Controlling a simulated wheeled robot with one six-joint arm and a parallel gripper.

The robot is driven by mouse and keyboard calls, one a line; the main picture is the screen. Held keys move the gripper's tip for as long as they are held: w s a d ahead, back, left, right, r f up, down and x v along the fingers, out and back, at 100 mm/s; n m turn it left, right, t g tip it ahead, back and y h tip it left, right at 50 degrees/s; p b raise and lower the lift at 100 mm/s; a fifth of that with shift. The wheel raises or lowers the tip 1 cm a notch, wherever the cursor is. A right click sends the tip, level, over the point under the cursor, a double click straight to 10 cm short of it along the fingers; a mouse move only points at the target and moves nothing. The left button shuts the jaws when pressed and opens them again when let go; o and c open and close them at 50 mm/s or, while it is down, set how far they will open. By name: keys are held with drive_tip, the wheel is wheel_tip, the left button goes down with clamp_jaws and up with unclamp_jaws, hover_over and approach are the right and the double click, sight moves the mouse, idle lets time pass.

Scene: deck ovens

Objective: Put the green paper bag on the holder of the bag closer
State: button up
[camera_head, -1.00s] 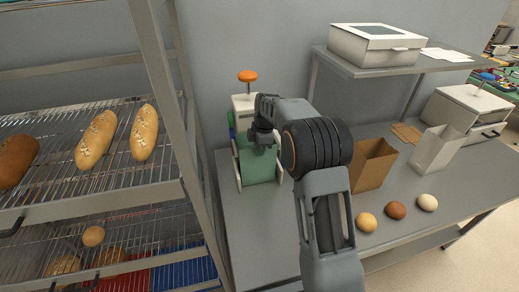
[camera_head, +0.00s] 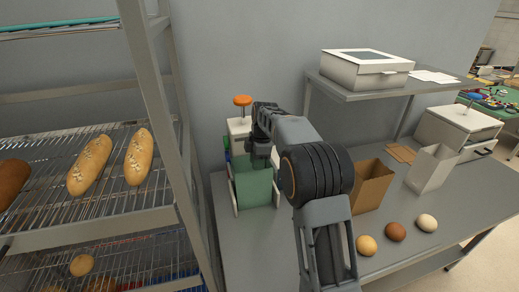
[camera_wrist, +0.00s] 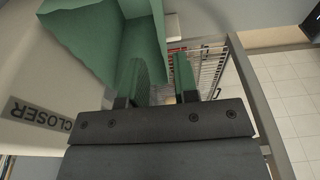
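The green paper bag (camera_head: 255,190) stands upright at the front of the bag closer, between its pale side plates. The bag closer (camera_head: 239,127) is a white device with an orange knob on top, beside the rack. My gripper (camera_head: 261,163) is at the bag's upper right part. In the wrist view, the open-topped bag (camera_wrist: 92,42) is beyond and left of my fingers, and the closer's white panel (camera_wrist: 30,70) reads "CLOSER". The two fingers (camera_wrist: 160,78) are apart, with a gap between them. The bag's base and its contact with the holder are hidden.
A wire rack with loaves (camera_head: 90,165) stands close on the left. On the grey table are a brown bag (camera_head: 371,187), a white bag (camera_head: 432,168) and several round items (camera_head: 396,231). A white box (camera_head: 366,68) sits on the raised shelf.

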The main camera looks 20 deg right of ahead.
drive_tip(key=s+r+m+t, duration=0.1)
drive_tip(key=s+r+m, duration=0.4)
drive_tip(key=r, duration=0.5)
drive_tip(key=s+f+m+t+h, duration=0.1)
drive_tip(key=s+f+m, duration=0.2)
drive_tip(key=s+m, duration=0.3)
drive_tip(key=s+f+m+t, duration=0.2)
drive_tip(key=s+f+m, duration=0.2)
drive_tip(key=s, duration=1.3)
drive_tip(key=m, duration=0.3)
drive_tip(key=shift+a+f+t+h, duration=0.15)
drive_tip(key=shift+a+t+h, duration=0.15)
drive_tip(key=shift+h, duration=0.1)
